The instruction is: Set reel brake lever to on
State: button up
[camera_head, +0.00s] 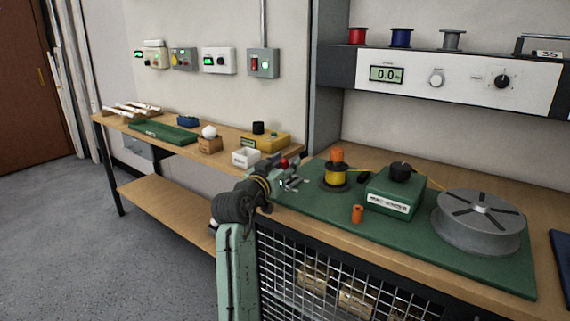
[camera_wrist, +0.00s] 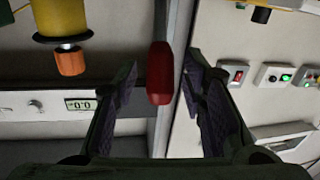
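A red knob (camera_head: 284,162), which looks like the end of the reel brake lever, shows just beyond my gripper (camera_head: 292,181) at the left end of the green mat. In the wrist view the red knob (camera_wrist: 160,75) stands between the two dark fingertips of my gripper (camera_wrist: 158,82), with gaps on both sides. My gripper is open and holds nothing. The lever's shaft and pivot are hidden, so I cannot tell its setting. A yellow wire spool (camera_head: 335,174) with an orange top stands to the right of my gripper; it also shows in the wrist view (camera_wrist: 61,18).
A panel with a display (camera_head: 460,80) is above. Wall boxes (camera_head: 219,60) hang over the left bench.

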jog(key=shift+c, duration=0.2)
grip_shut()
dwell(0.6)
